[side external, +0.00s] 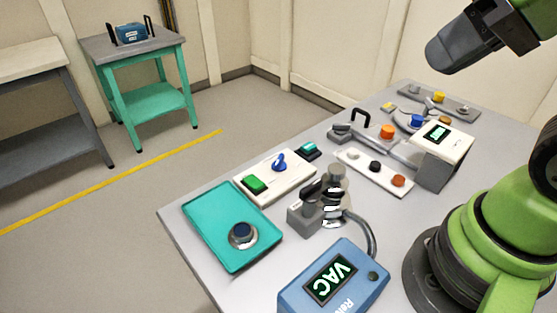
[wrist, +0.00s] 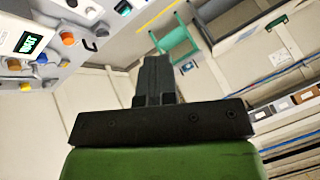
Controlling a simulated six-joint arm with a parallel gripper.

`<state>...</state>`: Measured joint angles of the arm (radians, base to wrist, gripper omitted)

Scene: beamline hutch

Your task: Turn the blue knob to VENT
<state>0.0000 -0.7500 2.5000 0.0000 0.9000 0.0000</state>
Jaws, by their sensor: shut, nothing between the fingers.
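A blue pointer knob (side external: 279,162) stands on a white panel (side external: 294,181) beside a green switch, in the side external view. Its handle is up; the labels around it are too small to read, so I cannot tell its setting. Another round blue knob (side external: 417,121) is farther back on the bench, near the white display box. A dark blue knob (side external: 242,231) sits on a teal plate. My gripper (wrist: 157,62) is shut and empty in the wrist view, its dark fingers together, apart from the bench. I cannot clearly make out its fingertips in the side external view.
A blue meter (side external: 333,284) reads VAC at the bench front. A grey valve block (side external: 304,221) with a hose stands near the white panel. Orange knobs (side external: 387,131), a black handle (side external: 360,117) and a white display box (side external: 443,140) crowd the back.

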